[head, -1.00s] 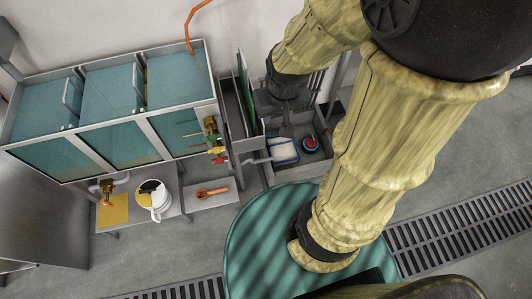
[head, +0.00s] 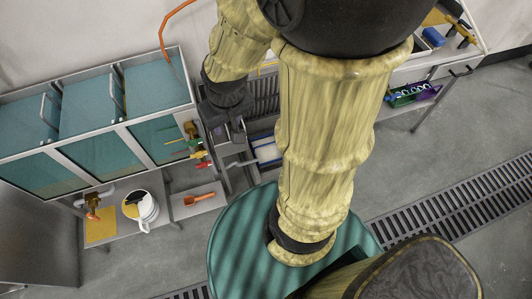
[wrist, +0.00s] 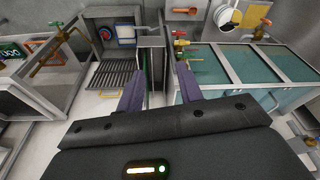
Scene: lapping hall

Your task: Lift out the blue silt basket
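The blue silt basket appears to be the blue-edged, pale-centred piece (head: 266,151) in the grey trough, left of my forearm in the head view. My arm covers part of it there. In the wrist view it shows small at the top (wrist: 125,31), inside the trough's end box. My gripper (wrist: 160,90) is open and empty, its two dark purple fingers apart. The edge of an upright panel (wrist: 147,75) shows between and beyond them. In the head view my gripper (head: 226,118) is over the trough's left side, and its fingers are hard to make out.
Teal-water tanks (head: 92,105) with valves (head: 196,145) stand left of the trough. A slotted grate (wrist: 113,74) lies in the trough in the wrist view. A white jug (head: 145,210) and orange tool (head: 199,198) sit on a low shelf. A teal drum (head: 235,245) stands in front.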

